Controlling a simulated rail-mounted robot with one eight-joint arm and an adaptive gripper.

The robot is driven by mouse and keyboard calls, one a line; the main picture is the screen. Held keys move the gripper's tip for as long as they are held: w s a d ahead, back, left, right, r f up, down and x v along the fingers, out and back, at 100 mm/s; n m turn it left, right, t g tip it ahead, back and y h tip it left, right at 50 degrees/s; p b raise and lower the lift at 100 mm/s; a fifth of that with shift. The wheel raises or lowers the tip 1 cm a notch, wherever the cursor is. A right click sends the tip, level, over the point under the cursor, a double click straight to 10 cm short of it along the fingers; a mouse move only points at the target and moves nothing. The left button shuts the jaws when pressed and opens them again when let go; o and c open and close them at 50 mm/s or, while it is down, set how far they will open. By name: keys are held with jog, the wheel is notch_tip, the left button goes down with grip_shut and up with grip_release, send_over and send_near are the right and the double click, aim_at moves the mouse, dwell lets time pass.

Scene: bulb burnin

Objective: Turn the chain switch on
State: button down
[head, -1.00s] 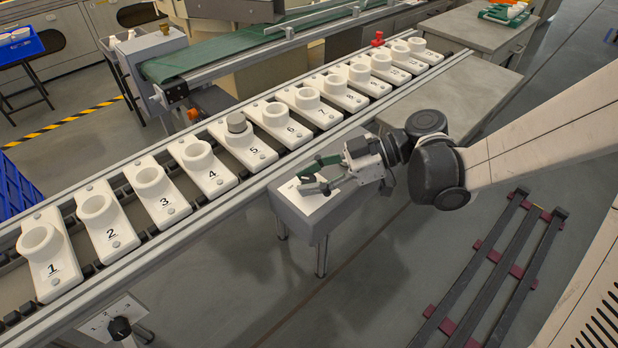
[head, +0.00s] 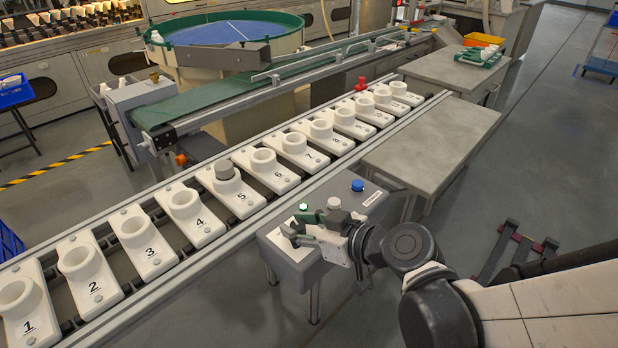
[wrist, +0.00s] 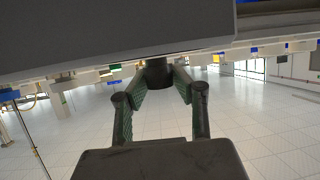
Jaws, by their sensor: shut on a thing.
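The grey control box (head: 272,243) stands beside the numbered conveyor in the head view. My gripper (head: 296,226) is over the box's left part, with its green-padded fingers pointing left. In the wrist view, my gripper (wrist: 159,88) closes from both sides on a dark round knob (wrist: 158,72), which sits against a grey surface. It looks like the chain switch; its pointer and any marking cannot be read. In the head view the fingers hide the knob. A small bright green spot (head: 303,206) shows on the box just behind the fingers.
A blue button (head: 357,185) and a small label (head: 372,198) are on the box's right part. A grey table (head: 430,140) stands to the right of the box.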

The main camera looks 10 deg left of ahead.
jog(key=shift+m+t+h, duration=0.8)
jog(key=shift+m+t, duration=0.2)
jog(key=shift+m, duration=0.1)
jog(key=shift+m+t+h, duration=0.7)
jog(key=shift+m+h, duration=0.2)
jog(key=c, duration=1.4)
grip_release()
jog(key=shift+o, duration=0.2)
jog(key=shift+d, duration=0.1)
jog(key=v, duration=1.1)
jog(key=shift+s+d, duration=0.25)
jog(key=shift+s, duration=0.1)
jog(key=shift+r, duration=0.1)
